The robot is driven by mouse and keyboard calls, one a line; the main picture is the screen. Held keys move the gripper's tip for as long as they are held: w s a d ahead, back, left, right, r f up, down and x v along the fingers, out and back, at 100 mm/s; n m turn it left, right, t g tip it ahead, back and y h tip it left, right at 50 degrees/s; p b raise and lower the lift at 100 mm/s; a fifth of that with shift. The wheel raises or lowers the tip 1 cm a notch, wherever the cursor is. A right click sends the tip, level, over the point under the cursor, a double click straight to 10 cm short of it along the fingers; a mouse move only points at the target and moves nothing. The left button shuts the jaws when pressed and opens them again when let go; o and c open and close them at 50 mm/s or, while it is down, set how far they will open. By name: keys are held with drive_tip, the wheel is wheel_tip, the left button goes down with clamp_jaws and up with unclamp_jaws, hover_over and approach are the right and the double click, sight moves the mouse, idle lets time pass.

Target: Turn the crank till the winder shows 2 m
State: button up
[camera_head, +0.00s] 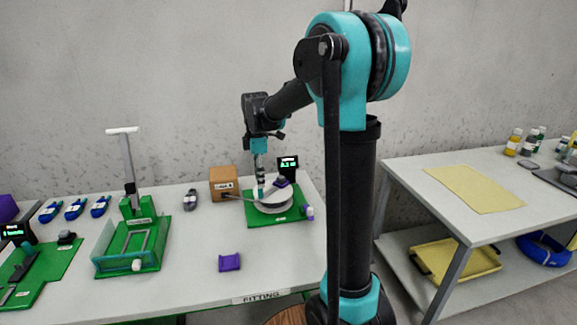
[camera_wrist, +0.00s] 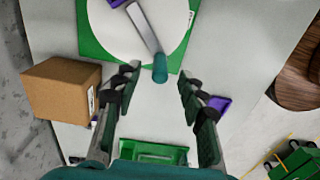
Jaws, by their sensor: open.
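The winder's white disc (camera_head: 273,199) sits on a green base (camera_head: 288,215) at the right of the table in the head view. Its disc also fills the top of the wrist view (camera_wrist: 118,38). A grey crank arm (camera_wrist: 144,29) runs across the disc to a teal knob (camera_wrist: 160,70). My gripper (camera_wrist: 158,73) is open, and the knob appears between its fingertips; I cannot tell whether they touch it or how deep it sits. In the head view my gripper (camera_head: 260,188) is over the disc's left side. The winder's dark display (camera_head: 288,164) shows green digits, too small to read surely.
A brown box (camera_head: 223,183) stands close left of the winder, with a cable between them. A purple block (camera_head: 229,262) lies in front. A green fixture with an upright lever (camera_head: 130,235) stands further left. A second table (camera_head: 450,230) is at right.

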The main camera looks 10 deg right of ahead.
drive_tip(key=shift+r, duration=3.05)
drive_tip(key=s+d+f+m+t, duration=0.1)
drive_tip(key=s+d+f+m, duration=0.2)
drive_tip(key=s+f+m, duration=0.3)
drive_tip(key=s+d+f+m+t, duration=0.1)
drive_tip(key=s+d+f+m, duration=0.2)
drive_tip(key=s+f+m, duration=0.3)
drive_tip(key=s+d+f+m+t, duration=0.2)
drive_tip(key=s+f+m, duration=0.4)
drive_tip(key=s, duration=0.6)
drive_tip(key=shift+s+d+f, duration=0.25)
drive_tip(key=shift+d+f, duration=0.15)
drive_tip(key=shift+d, duration=0.3)
